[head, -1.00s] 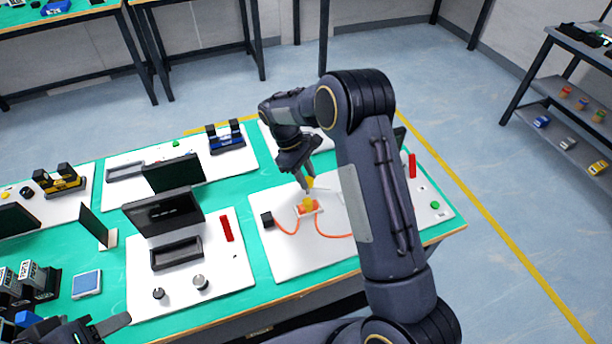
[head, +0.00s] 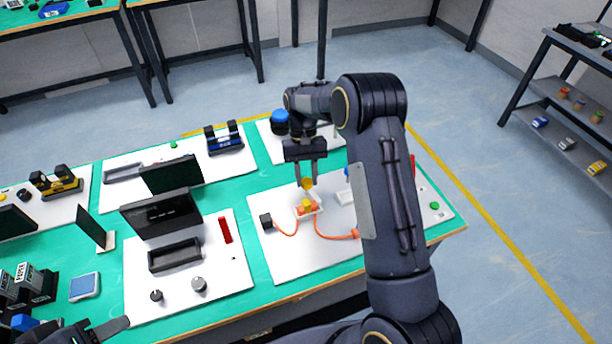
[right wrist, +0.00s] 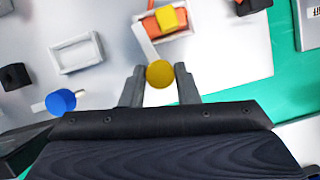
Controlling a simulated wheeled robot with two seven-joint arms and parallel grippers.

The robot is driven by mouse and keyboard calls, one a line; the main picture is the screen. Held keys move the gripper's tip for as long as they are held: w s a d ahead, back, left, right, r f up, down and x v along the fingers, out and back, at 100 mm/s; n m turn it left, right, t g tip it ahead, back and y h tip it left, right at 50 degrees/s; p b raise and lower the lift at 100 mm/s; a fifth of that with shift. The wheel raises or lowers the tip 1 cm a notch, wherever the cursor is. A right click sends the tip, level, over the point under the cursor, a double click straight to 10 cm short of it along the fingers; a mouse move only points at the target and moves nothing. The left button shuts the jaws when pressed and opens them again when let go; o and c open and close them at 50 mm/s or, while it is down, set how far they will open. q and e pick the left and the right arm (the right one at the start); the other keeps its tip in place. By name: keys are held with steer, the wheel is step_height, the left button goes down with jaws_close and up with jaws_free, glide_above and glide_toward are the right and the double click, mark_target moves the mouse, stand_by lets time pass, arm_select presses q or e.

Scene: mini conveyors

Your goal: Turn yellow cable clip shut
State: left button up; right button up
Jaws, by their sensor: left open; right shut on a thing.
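The yellow cable clip has a round yellow knob (right wrist: 160,73) on a pale lever that runs up to a white holder. In the head view the knob (head: 307,184) stands just above the orange cable piece (head: 309,209). A yellow block (right wrist: 172,18) sits on the orange piece in the holder. My right gripper (right wrist: 160,85) is shut on the knob, one finger on each side; it also shows in the head view (head: 308,181), pointing down. My left gripper (head: 95,332) is open and empty at the bottom left, partly cut off.
An orange cable (head: 286,232) runs from a black block (head: 266,221) to the holder. A white empty frame (right wrist: 75,53) and a blue knob (right wrist: 61,101) lie nearby on the white board (head: 290,263). My right arm hides part of the board. A red bar (head: 225,230) stands on the neighbouring board.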

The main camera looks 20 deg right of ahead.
steer(key=shift+d+m, duration=0.1)
steer(key=shift+m, duration=0.6)
steer(key=shift+y, duration=0.3)
steer(key=o, duration=1)
steer(key=shift+w+r, duration=0.1)
steer(key=shift+r, duration=0.05)
steer(key=v, duration=0.7)
steer(key=shift+r+b, duration=0.3)
steer(key=shift+b, duration=0.1)
